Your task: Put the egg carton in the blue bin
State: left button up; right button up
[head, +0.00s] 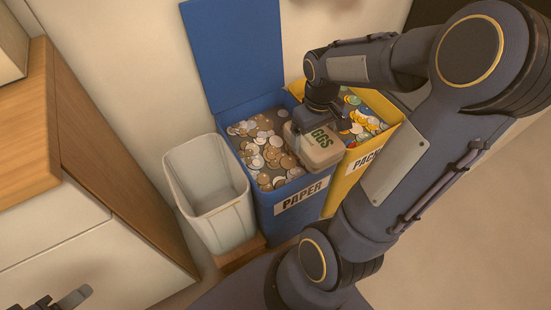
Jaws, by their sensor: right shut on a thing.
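The egg carton (315,149) is a beige box with dark "GGS" lettering showing on its lid. It is over the right part of the open blue bin (265,215), whose front label reads "PAPER". My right gripper (322,122) comes down onto the carton from above and is shut on it; its fingertips are mostly hidden. I cannot tell whether the carton touches the bin's contents or rim. Part of my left gripper (68,299) shows at the bottom left edge, away from the bins; its jaws are cut off by the frame.
The blue bin's lid (235,50) stands raised against the wall. A yellow bin (352,180) with colourful contents adjoins on the right. An empty whitish bin (210,190) stands on the left. A wooden-topped cabinet (25,140) is at the far left. Open floor lies at the lower right.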

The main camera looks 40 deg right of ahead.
jog(key=w+a+f, duration=0.1)
jog(key=w+a+f+b, duration=0.1)
jog(key=w+a, duration=0.1)
jog(key=shift+a+f+b, duration=0.25)
jog(key=shift+f+b, duration=0.05)
jog(key=w+a+f, duration=0.1)
jog(key=w+a+f+b, duration=0.1)
jog(key=f, duration=0.1)
jog(key=w+a+f+b, duration=0.1)
jog(key=shift+f, duration=0.3)
jog(key=c, duration=0.4)
jog(key=shift+w+a+f+b, duration=0.1)
jog(key=shift+w+f+b, duration=0.1)
jog(key=shift+f+b, duration=0.15)
notch_tip(320, 180, down, 3)
jog(key=shift+w+a+f+b, duration=0.1)
jog(key=shift+f+b, duration=0.1)
jog(key=shift+b, duration=0.7)
jog(key=shift+c, duration=0.3)
jog(key=shift+w, duration=0.1)
jog(key=o, duration=1)
jog(key=shift+w, duration=0.1)
jog(key=shift+o, duration=0.8)
jog(key=shift+w+d+f, duration=0.1)
jog(key=shift+d, duration=0.15)
jog(key=shift+w+d, duration=0.15)
